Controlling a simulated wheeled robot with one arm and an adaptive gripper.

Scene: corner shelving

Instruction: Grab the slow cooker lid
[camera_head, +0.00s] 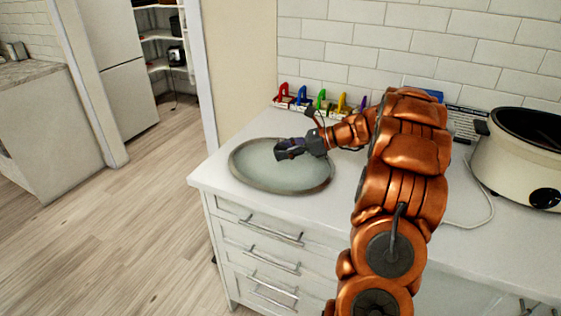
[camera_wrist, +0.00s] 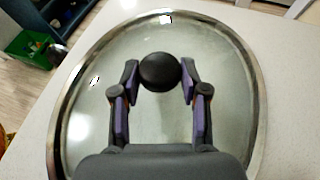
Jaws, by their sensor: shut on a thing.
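The slow cooker lid (camera_head: 262,177) is a large oval glass lid with a metal rim. It lies on the white counter near its left front corner. In the wrist view the lid (camera_wrist: 105,135) fills most of the picture, with its round black knob (camera_wrist: 159,72) at the middle. My gripper (camera_head: 280,150) is low over the lid. In the wrist view my gripper (camera_wrist: 160,80) has one finger on each side of the knob and is shut on it. The knob is hidden by my gripper in the head view.
The cream slow cooker (camera_head: 518,165) stands open-topped at the right of the counter (camera_head: 215,172), with a cord in front. Several coloured clips (camera_head: 302,97) line the wall. Drawers with handles (camera_head: 268,258) are below the counter. Floor (camera_head: 120,240) is clear at the left.

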